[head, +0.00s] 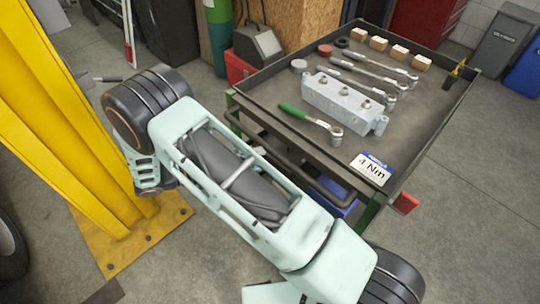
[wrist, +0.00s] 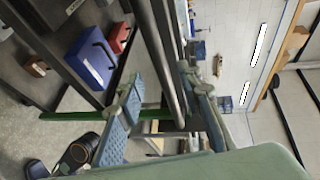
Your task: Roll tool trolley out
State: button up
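The tool trolley (head: 420,150) stands right of centre in the head view, with a dark tray top and green legs. A dark bar handle (head: 262,140) runs along its near left side, partly behind my arm. In the wrist view, turned on its side, dark bars (wrist: 162,50) of the trolley run down between the two blue-grey fingers of my gripper (wrist: 160,78). The fingers are spread, with visible gaps beside the bars. I cannot tell whether either finger touches. My gripper is hidden in the head view.
A yellow post (head: 60,110) on a bolted base stands close left of my arm. Wrenches, a metal block (head: 340,98) and wooden blocks lie on the trolley. A wooden cabinet and green cylinder (head: 220,35) stand behind. Floor at right (head: 470,220) is clear.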

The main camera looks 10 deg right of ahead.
jog(key=shift+v, duration=2.3)
